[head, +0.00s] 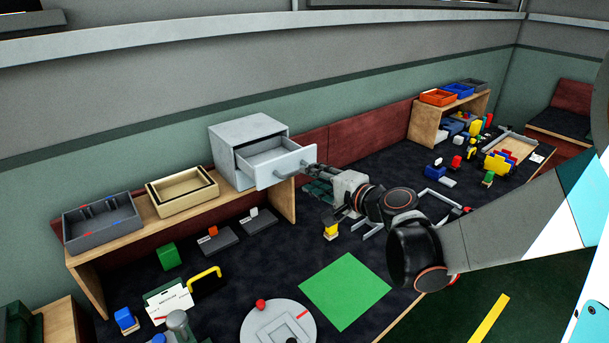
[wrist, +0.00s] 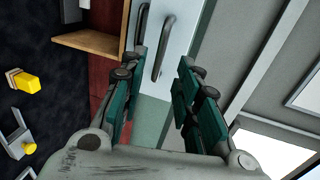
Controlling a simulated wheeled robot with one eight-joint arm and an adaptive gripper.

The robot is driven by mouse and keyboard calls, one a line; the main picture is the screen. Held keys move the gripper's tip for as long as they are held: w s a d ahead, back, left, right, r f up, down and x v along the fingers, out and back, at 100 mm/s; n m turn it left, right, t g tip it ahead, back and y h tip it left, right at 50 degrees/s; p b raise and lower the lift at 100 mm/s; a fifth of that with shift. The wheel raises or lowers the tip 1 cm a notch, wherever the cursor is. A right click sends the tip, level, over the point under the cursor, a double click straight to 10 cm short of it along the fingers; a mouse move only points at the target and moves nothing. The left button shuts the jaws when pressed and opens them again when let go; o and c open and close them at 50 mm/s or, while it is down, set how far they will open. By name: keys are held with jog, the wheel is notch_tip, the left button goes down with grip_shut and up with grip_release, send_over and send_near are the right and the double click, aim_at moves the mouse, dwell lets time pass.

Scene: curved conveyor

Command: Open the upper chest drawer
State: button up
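The light grey chest (head: 248,130) stands on the wooden shelf. Its upper drawer (head: 266,153) is pulled well out, with its empty inside showing. The drawer's curved bar handle (head: 289,171) is on its front, and the handle also shows in the wrist view (wrist: 163,48). A second handle (wrist: 142,22) shows beside it in the wrist view. My gripper (head: 308,168) is just right of the drawer front. In the wrist view its green-padded fingers (wrist: 160,70) are apart, with the upper handle just beyond and between the tips. Nothing is held.
A beige tray (head: 153,190) and a grey bin (head: 66,228) stand left of the chest on the shelf (head: 285,200). Blocks and a green mat (head: 345,290) lie on the dark table below. Coloured bins (head: 438,97) stand at the right.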

jog(key=v, duration=0.6)
jog(key=s+d+f+n+g+h, duration=0.1)
jog(key=s+d+n+g+h, duration=0.2)
jog(key=s, duration=0.8)
jog(key=s+d+f+n+g+h, duration=0.2)
jog(key=s+d+n+h, duration=0.3)
jog(key=s+n, duration=0.3)
jog(key=s+d+g, duration=0.1)
jog(key=s, duration=0.3)
jog(key=shift+f+h, duration=0.2)
jog(key=shift+h, duration=0.2)
